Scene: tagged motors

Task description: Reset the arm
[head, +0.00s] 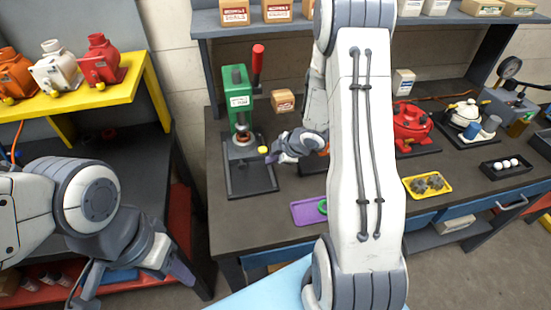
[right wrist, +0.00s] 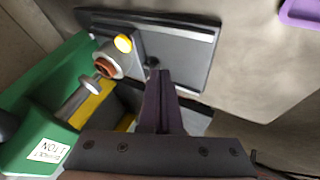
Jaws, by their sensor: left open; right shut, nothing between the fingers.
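My right arm (head: 362,140) rises through the middle of the head view, and its forearm bends left behind it. My right gripper (head: 272,157) is shut and empty beside the green press (head: 237,95). In the right wrist view its closed fingers (right wrist: 160,75) point over the press's dark base plate (right wrist: 185,65), with the green press body (right wrist: 45,95) to the left. Whether the fingertips touch the press cannot be told. My left gripper (head: 150,272) hangs open and empty at the lower left, in front of the shelf unit.
A yellow shelf (head: 85,98) holds red, white and orange motors. The dark workbench (head: 235,218) carries a purple tray (head: 304,213), a yellow tray (head: 428,186), a red motor (head: 411,124) and a white motor (head: 463,114). A small box (head: 283,101) stands behind the right gripper.

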